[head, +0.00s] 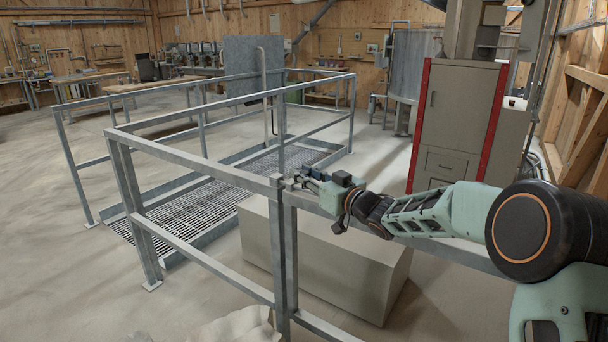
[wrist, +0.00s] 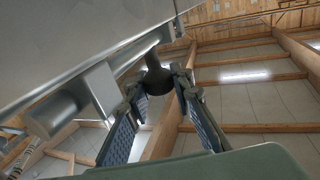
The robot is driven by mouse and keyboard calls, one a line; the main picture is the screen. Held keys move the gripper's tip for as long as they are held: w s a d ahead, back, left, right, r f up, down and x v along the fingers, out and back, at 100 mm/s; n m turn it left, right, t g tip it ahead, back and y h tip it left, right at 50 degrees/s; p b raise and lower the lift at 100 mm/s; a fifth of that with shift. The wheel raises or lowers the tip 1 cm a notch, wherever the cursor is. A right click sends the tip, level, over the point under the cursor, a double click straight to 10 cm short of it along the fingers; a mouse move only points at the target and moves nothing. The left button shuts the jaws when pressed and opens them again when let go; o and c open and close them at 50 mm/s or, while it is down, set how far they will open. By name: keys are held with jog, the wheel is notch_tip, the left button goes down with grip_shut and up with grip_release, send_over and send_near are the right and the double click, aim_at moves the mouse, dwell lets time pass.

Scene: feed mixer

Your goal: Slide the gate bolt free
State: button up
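The gate bolt shows in the wrist view as a light grey bar with a square block and a short dark round knob (wrist: 156,76) standing out from it. In the head view the bolt is small at the top of the gate post (head: 278,225), mostly covered by my gripper. My gripper (head: 300,180) is at the top rail beside that post. In the wrist view its two fingers (wrist: 160,90) stand apart on either side of the knob, with the knob between their tips. Slim gaps seem to show beside the knob; firm contact cannot be made out.
Metal railings (head: 205,168) enclose a floor grating (head: 195,212) behind the gate. A beige block (head: 350,265) stands below my arm. A grey cabinet with red edges (head: 458,120) stands behind my arm. The floor at the left is clear.

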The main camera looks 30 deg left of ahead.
grip_shut()
jog(key=d, duration=0.5)
jog(key=shift+s+p, duration=0.15)
jog(key=shift+p, duration=0.2)
jog(key=shift+d+f, duration=0.1)
jog(key=shift+d, duration=0.05)
jog(key=o, duration=0.9)
grip_release()
jog(key=shift+d, duration=0.15)
jog(key=shift+s, duration=0.1)
